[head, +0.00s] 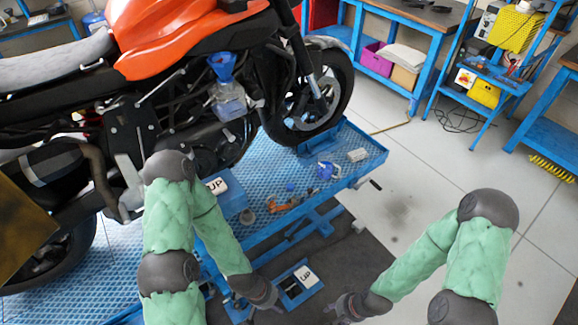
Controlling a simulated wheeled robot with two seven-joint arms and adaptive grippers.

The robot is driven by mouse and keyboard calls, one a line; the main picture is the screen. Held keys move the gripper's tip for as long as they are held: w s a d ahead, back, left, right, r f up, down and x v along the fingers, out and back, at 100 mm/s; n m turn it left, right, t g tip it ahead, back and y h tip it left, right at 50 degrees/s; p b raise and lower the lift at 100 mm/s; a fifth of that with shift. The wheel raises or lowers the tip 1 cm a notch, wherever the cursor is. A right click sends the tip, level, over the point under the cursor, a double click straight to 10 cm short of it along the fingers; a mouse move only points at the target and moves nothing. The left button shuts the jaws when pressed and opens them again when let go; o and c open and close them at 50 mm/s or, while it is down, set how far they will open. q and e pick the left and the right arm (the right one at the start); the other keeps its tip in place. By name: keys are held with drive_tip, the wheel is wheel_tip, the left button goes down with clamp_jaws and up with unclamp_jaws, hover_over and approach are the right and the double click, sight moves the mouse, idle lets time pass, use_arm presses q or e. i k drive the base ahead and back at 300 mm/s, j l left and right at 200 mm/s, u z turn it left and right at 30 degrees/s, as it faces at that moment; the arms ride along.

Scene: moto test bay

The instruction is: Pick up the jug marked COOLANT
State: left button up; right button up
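No COOLANT marking is readable in the head view. A translucent container (230,106) with a blue funnel (222,66) above it is at the side of the motorcycle; I cannot tell whether it is the jug. A small blue item (326,170) is on the lift platform near the front wheel, too small to identify. My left gripper (272,304) is low in the middle, beside a small blue box marked UP. My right gripper (334,308) is low and to the right of it, over the dark floor mat. Both grippers are small and dark, and their finger openings are unclear.
An orange motorcycle (172,38) stands on a blue lift platform (352,149). A blue UP box (232,202) is on the platform, another UP box (292,293) lower down. Loose parts lie on the platform. Blue workbenches (409,48) stand behind. The tiled floor (420,170) at right is clear.

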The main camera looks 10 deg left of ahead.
sight(326, 161)
drive_tip(key=i+l+u, duration=0.25)
drive_tip(key=u, duration=0.15)
drive_tip(key=i+l+u, duration=0.15)
drive_tip(key=l+u, duration=0.3)
drive_tip(key=i+l+u, duration=0.15)
drive_tip(key=l+u, duration=0.8)
drive_tip(key=l, duration=0.85)
drive_tip(key=l+u, duration=0.2)
drive_tip(key=l, duration=0.75)
drive_tip(key=k+l+u, duration=0.15)
drive_tip(key=l, duration=1.45)
drive_tip(key=k+l, duration=0.1)
drive_tip(key=l, duration=0.55)
